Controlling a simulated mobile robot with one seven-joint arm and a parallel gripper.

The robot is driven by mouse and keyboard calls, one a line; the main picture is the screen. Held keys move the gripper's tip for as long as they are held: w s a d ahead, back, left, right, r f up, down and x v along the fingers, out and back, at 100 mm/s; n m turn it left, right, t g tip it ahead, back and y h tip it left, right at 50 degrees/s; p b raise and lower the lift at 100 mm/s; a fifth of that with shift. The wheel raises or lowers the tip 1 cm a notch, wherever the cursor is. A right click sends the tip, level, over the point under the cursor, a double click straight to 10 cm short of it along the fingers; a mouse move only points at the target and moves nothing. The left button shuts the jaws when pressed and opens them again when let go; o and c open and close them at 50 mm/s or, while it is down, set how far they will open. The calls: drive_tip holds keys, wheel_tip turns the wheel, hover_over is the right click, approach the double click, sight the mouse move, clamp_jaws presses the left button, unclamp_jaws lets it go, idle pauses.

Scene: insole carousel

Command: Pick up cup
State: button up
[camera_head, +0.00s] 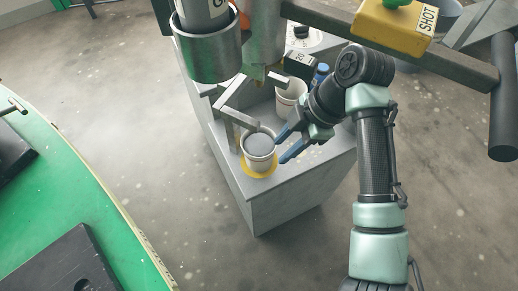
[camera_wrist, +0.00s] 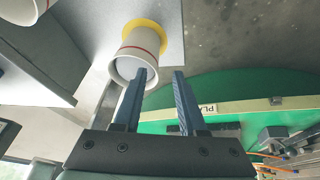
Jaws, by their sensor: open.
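A white cup (camera_head: 259,163) with grey inside its rim stands upright on a yellow ring (camera_head: 246,170) near the front corner of a grey stand. In the wrist view the cup (camera_wrist: 137,48) shows a red stripe and its rim faces the camera. My gripper (camera_head: 281,150) is open and empty, with its blue fingers just right of the cup. In the wrist view one finger of the gripper (camera_wrist: 162,71) overlaps the cup's rim and the other lies to its right. I cannot tell whether a finger touches it.
A second white cup (camera_head: 288,103) stands farther back under a grey cylinder assembly. A metal bracket (camera_head: 233,112) reaches close to the near cup. A yellow box marked SHOT (camera_head: 392,27) sits on a beam above. A green table (camera_head: 75,185) is at left, with open floor between.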

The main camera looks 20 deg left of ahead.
drive_tip(key=shift+s+a, duration=0.25)
drive_tip(key=shift+a, duration=0.35)
drive_tip(key=x, duration=0.5)
drive_tip(key=shift+s+a, duration=0.1)
drive_tip(key=shift+a, duration=0.1)
clamp_jaws()
idle(0.7)
